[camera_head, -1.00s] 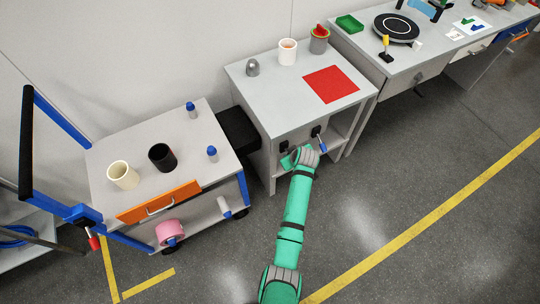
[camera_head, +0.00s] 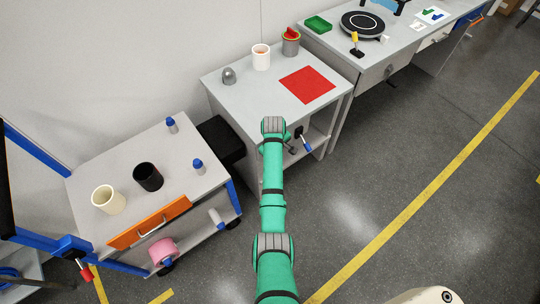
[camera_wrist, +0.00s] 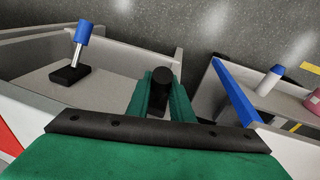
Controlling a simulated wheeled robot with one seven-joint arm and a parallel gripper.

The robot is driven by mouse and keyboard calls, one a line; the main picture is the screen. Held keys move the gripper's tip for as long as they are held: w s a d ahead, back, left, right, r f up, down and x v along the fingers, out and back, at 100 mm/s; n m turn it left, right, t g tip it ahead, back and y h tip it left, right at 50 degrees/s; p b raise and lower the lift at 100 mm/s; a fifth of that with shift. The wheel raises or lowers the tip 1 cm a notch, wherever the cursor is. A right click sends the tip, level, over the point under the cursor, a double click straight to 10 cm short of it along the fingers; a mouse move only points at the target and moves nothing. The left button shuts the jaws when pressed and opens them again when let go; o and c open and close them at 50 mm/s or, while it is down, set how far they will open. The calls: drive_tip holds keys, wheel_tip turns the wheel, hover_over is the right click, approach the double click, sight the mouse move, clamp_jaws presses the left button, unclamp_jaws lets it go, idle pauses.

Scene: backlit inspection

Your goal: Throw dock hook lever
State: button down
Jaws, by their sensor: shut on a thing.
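My gripper (camera_wrist: 161,90) shows in the wrist view with its green fingers closed around a dark lever handle (camera_wrist: 162,75), whose round black end stands up between them. In the head view the wrist is at the front face of the grey table (camera_head: 240,98) and hides the fingers and that handle. A second lever (camera_head: 306,143) with a blue grip is to the right on the same front. It also shows in the wrist view (camera_wrist: 82,40), standing out from its black base, apart from my gripper. I cannot tell which lever is the dock hook lever.
A cart (camera_head: 90,190) with an orange drawer (camera_head: 150,222), cups and blue-capped bottles stands to the left. A black box (camera_head: 221,138) lies between cart and table. A longer bench (camera_head: 375,62) stands at the back right. The floor to the right is clear.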

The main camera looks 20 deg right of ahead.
drive_tip(key=shift+w+r, duration=0.1)
drive_tip(key=shift+r, duration=0.05)
drive_tip(key=c, duration=1.6)
unclamp_jaws()
drive_tip(key=shift+o, duration=0.2)
wheel_tip(320, 180, up, 10)
drive_tip(key=s+a, duration=0.1)
drive_tip(key=shift+s+a+r, duration=0.15)
drive_tip(key=shift+s+r, duration=0.1)
drive_tip(key=shift+s, duration=0.15)
